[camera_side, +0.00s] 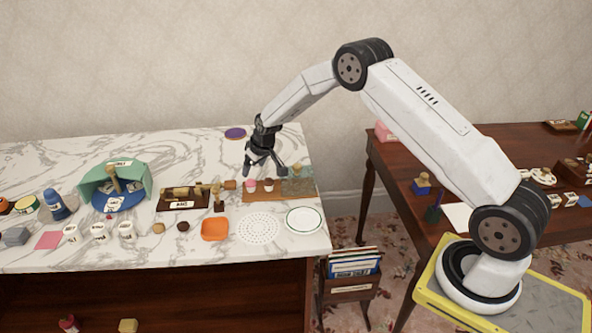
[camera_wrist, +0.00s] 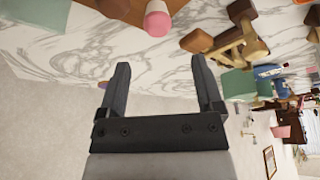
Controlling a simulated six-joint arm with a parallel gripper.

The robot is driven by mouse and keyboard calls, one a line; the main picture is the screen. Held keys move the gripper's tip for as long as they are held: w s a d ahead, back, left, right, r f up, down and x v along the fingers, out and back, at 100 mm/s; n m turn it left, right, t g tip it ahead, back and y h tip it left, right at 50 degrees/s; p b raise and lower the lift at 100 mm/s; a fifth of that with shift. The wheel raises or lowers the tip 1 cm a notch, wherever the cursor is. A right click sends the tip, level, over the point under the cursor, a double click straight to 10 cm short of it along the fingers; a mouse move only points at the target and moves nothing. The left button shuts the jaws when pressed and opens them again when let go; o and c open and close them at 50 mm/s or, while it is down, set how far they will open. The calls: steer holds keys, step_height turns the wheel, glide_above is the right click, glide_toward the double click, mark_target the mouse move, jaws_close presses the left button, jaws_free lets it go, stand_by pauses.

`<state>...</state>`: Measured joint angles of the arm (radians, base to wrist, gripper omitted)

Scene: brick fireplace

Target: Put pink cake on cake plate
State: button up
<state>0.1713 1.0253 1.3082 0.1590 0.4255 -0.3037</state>
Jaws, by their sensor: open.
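The pink cake (camera_side: 251,185) is a small pink-topped piece at the left end of a brown board (camera_side: 262,195) on the marble table. A brown-topped cake (camera_side: 268,185) stands just right of it. My gripper (camera_side: 264,171) is open and empty, above and behind the cakes. In the wrist view, my open gripper (camera_wrist: 160,62) has nothing between its fingers, and the pink cake (camera_wrist: 157,20) shows beyond the fingertips, near the top edge. A round white rimmed plate (camera_side: 304,219) and a white perforated round piece (camera_side: 259,230) lie in front of the board; which is the cake plate I cannot tell.
An orange dish (camera_side: 215,229) lies left of the perforated piece. A brown wooden stand (camera_side: 183,200), a teal screen (camera_side: 115,178) and several white cups crowd the left. A purple disc (camera_side: 235,133) lies at the back. The table's right edge is close to the rimmed plate.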

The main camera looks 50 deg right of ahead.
stand_by(0.3)
steer(key=s+a+r, duration=0.3)
steer(key=s+r, duration=0.2)
steer(key=s, duration=0.2)
steer(key=s+a+r, duration=0.3)
steer(key=s+r, duration=0.1)
steer(key=s, duration=0.4)
steer(key=s+a+r+g, duration=0.1)
steer(key=s+a+r, duration=0.1)
steer(key=s, duration=1.6)
steer(key=shift+a+r+g, duration=0.15)
steer(key=shift+a+g, duration=0.25)
steer(key=shift+a, duration=0.3)
steer(key=shift+o, duration=0.5)
steer(key=shift+s, duration=0.1)
